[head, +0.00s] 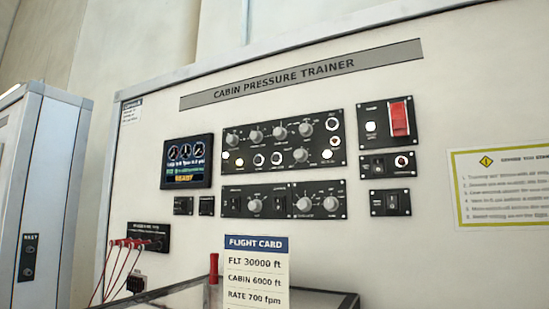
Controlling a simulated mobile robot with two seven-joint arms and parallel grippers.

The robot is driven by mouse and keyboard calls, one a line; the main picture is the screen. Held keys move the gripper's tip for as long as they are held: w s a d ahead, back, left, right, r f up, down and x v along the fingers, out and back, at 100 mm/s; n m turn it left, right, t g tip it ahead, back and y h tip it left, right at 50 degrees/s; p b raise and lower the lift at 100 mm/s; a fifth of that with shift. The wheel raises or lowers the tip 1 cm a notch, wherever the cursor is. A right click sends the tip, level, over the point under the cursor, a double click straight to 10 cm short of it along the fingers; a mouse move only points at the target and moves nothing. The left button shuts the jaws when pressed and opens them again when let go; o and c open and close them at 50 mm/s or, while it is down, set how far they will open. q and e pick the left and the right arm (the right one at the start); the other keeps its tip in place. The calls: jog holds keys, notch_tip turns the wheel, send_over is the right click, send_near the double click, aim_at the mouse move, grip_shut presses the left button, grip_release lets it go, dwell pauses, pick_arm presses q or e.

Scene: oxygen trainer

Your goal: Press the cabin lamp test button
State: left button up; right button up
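The cabin pressure trainer panel (480,110) stands upright ahead, with its title strip (300,75) across the top. I cannot tell which control is the cabin lamp test button, as the small labels are unreadable. The upper black control panel (285,143) carries several knobs, round buttons and a few lit lamps. The lower black control panel (263,207) has more knobs and switches. Neither of my grippers is in view.
A red guarded switch (399,118) is at right beside a lit lamp (370,127). The display (187,161) is lit. A flight card (256,272) and an upright red-topped item (213,268) stand in front, low. Red cables (122,265) hang at left. A cabinet (40,190) stands far left.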

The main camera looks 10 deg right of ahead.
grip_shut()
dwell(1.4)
